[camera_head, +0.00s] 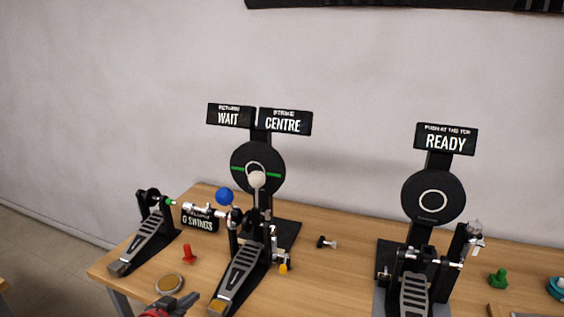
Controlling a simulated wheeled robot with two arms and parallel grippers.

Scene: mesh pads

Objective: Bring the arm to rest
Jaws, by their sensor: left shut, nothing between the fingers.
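My left gripper (191,300) shows at the bottom edge, left of the picture's middle. Its fingers are shut and hold nothing. It is in front of the table, near a round gold-rimmed disc (169,284) and left of the lower end of the middle pedal (240,275). Most of my left arm is below the frame. My right gripper is not in view.
A wooden table (330,275) carries a left pedal (148,242), a round pad (258,160) with WAIT and CENTRE signs, and a right pad (433,190) with a READY sign. A red peg (188,254) stands between the left and middle pedals.

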